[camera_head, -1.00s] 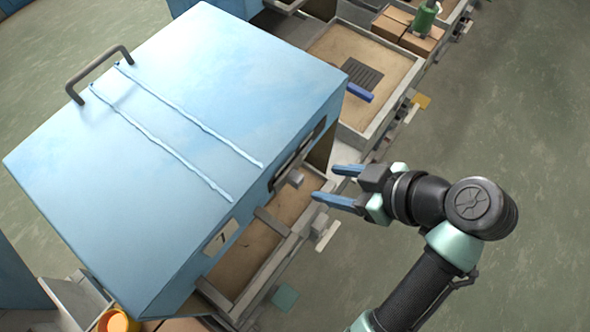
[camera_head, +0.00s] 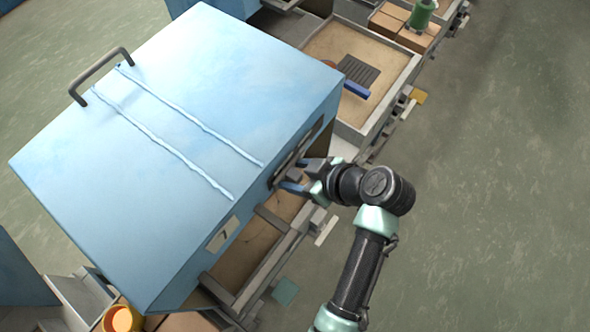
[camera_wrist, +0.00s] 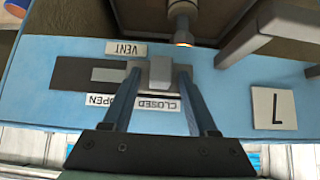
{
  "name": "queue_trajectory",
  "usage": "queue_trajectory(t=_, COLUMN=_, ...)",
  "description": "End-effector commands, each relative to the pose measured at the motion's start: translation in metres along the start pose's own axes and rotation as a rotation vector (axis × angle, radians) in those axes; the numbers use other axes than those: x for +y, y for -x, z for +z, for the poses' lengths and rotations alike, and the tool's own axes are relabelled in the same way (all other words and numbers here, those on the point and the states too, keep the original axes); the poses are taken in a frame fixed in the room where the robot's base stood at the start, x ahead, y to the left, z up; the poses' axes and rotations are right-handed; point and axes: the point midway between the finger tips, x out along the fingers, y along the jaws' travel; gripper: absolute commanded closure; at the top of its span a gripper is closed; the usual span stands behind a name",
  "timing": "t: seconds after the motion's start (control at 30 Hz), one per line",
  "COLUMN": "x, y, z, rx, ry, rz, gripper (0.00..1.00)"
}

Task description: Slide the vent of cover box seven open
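Cover box seven (camera_head: 170,130) is a big light-blue box with a dark top handle and a "7" label (camera_head: 223,235) on its front. In the wrist view that front appears upside down, with the "7" label (camera_wrist: 273,109) at right. The vent slider (camera_wrist: 70,75) is a dark strip with a grey knob (camera_wrist: 153,73) beside the CLOSED label (camera_wrist: 160,103); the OPEN label (camera_wrist: 100,99) is further left. My gripper (camera_head: 300,177) is at the box front. Its two blue fingers (camera_wrist: 158,76) stand open on either side of the knob; contact is not clear.
Sand-filled trays (camera_head: 345,55) line the row beyond the box, one with a blue-handled tool (camera_head: 356,89). A green object (camera_head: 421,14) stands further back. The floor at right is clear.

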Motion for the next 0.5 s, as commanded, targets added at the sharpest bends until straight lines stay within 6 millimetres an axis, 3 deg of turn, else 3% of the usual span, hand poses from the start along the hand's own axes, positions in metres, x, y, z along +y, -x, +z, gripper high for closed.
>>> queue_trajectory(t=0.03, x=0.0, y=0.0001, z=0.0, rx=0.0, ry=0.0, rz=0.0, gripper=0.51)
queue_trajectory(t=0.3, x=0.0001, y=0.0004, z=-0.0001, rx=0.0, ry=-0.001, rz=0.0, gripper=0.99)
queue_trajectory(t=0.5, x=0.0002, y=0.0006, z=-0.0002, rx=0.001, ry=-0.001, rz=0.0, gripper=1.0)
